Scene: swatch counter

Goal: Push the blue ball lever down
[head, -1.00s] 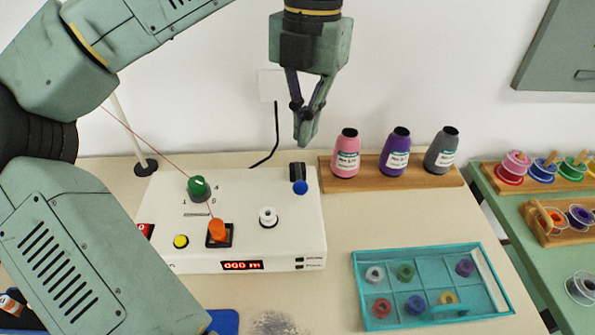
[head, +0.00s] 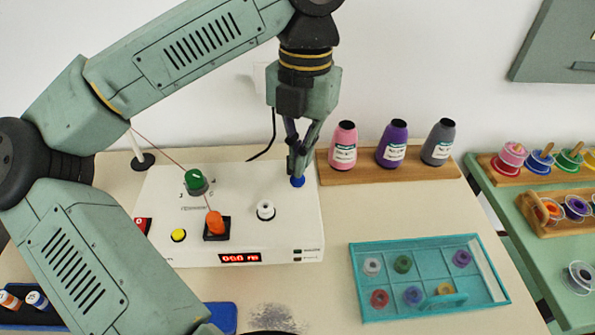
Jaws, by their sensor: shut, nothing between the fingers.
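The blue ball lever (head: 298,182) is at the back right corner of the white machine (head: 275,225). Only its blue ball shows; its base behind is hidden by my gripper. My gripper (head: 298,172) is shut and empty, pointing down. Its fingertips are right at the ball, overlapping its top in the head view. I cannot tell whether they touch it.
Thread cones (head: 391,145) stand on a wooden base close right. A teal tray (head: 355,280) of spools lies front right.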

